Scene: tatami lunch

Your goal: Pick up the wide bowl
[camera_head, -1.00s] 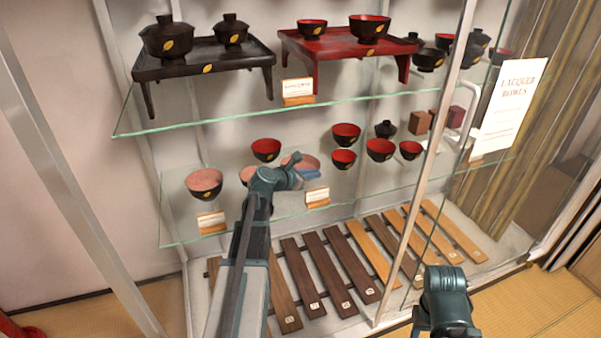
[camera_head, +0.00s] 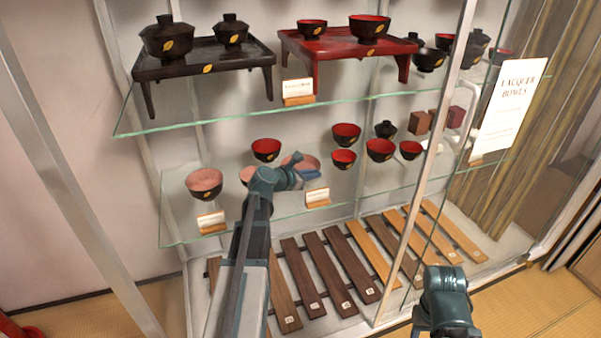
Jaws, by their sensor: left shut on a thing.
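A wide, shallow bowl with a pinkish inside (camera_head: 301,160) is on the lower glass shelf, partly hidden behind my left gripper. My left gripper (camera_head: 303,171) reaches in from the front and is shut on the near rim of this bowl. The bowl looks upright and at shelf height; I cannot tell whether it touches the glass. My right gripper (camera_head: 445,305) is at the lower right, outside the case, away from the bowls. Its fingers are not clear.
A pink-lined bowl (camera_head: 205,183) stands at the left. A bowl (camera_head: 247,174) is partly hidden by my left arm. Black-and-red bowls (camera_head: 266,149) (camera_head: 344,158) stand close by. A small card (camera_head: 317,197) is in front. The upper glass shelf (camera_head: 200,121) is overhead; a metal post (camera_head: 425,185) stands right.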

